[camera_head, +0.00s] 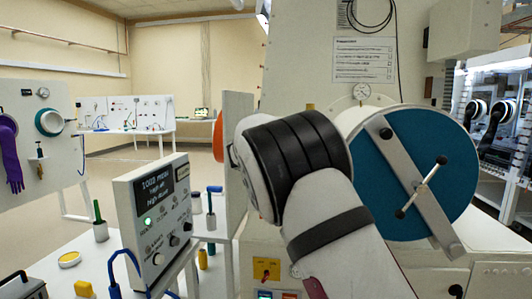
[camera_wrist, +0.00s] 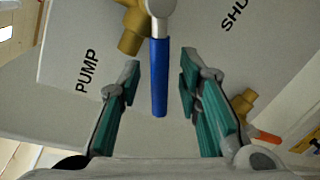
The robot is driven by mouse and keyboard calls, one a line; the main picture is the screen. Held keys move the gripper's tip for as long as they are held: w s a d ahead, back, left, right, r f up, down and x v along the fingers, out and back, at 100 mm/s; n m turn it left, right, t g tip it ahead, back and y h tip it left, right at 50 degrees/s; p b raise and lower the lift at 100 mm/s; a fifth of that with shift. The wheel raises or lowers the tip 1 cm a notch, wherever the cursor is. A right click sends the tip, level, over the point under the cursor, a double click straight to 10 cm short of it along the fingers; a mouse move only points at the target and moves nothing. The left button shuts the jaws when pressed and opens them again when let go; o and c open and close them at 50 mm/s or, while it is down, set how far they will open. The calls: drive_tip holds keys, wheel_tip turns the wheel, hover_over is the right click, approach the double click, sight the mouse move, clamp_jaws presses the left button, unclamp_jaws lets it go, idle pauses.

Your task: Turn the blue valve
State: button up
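In the wrist view, the blue valve's lever handle (camera_wrist: 159,80) hangs down from a silver hub beside a brass valve body (camera_wrist: 132,35). The word PUMP is printed on the pale panel to its left. My gripper (camera_wrist: 160,82) is open, with one green-padded finger on each side of the blue handle. Gaps show between the handle and both fingers; how far the handle lies in depth from the fingertips is hard to tell. In the head view my arm hides the gripper, and I cannot make out the blue valve.
A second brass valve (camera_wrist: 243,104) with an orange handle (camera_wrist: 266,137) sits right of my gripper. In the head view, a round blue door (camera_head: 415,170) with a crossbar stands right of my arm. A display box (camera_head: 155,215) and small bench items stand left.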

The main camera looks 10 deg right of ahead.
drive_tip(key=v, duration=1.2)
drive_tip(key=shift+d, duration=0.1)
